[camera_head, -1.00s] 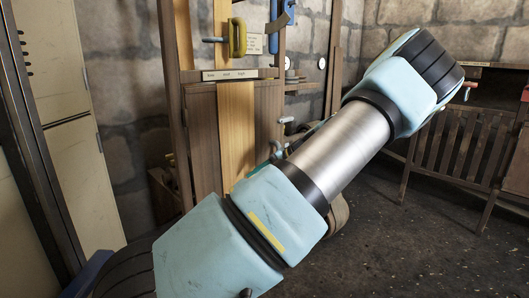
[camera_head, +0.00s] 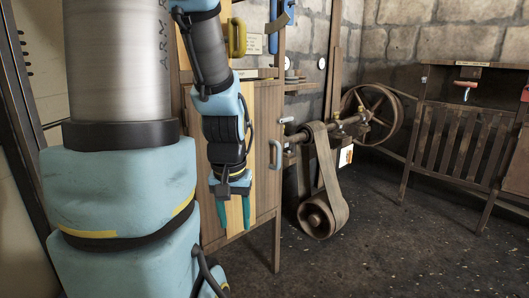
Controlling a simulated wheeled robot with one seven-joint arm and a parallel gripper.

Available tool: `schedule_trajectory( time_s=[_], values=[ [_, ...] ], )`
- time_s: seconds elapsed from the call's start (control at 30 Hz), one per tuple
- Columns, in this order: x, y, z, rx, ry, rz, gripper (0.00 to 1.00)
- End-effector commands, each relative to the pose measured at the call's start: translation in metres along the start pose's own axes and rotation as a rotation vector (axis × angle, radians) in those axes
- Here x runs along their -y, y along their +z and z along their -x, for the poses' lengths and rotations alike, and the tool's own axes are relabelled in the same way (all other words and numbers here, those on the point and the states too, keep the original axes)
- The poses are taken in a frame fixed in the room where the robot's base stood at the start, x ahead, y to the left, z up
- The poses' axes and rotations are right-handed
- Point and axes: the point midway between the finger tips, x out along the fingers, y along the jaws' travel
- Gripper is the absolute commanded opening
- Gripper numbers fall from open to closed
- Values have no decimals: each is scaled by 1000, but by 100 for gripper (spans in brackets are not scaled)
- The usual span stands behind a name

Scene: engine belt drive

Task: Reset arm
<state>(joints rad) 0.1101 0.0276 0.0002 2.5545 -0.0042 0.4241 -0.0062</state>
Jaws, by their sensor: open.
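My arm fills the left of the head view, with light blue joints and a grey metal link. Its end hangs down near the middle left, in front of a wooden cabinet (camera_head: 266,130). My gripper (camera_head: 234,218) points downward with two teal fingers spread apart. Nothing shows between the fingers. The gripper appears in front of the cabinet's lower part; whether it touches the cabinet cannot be told.
A belt (camera_head: 326,170) runs over a shaft to a low pulley (camera_head: 318,217) right of the cabinet. A spoked wheel (camera_head: 373,112) stands behind. The dark floor (camera_head: 400,255) at front right is clear.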

Motion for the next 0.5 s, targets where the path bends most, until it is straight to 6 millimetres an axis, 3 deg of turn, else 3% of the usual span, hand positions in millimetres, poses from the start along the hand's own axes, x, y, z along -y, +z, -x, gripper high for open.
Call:
schedule_trajectory(
  time_s=[0.37, 0.5],
  values=[
    [0, -8, 75, -4, 1, 0, 51],
    [0, -14, 114, -4, 1, 0, 51]
  ],
)
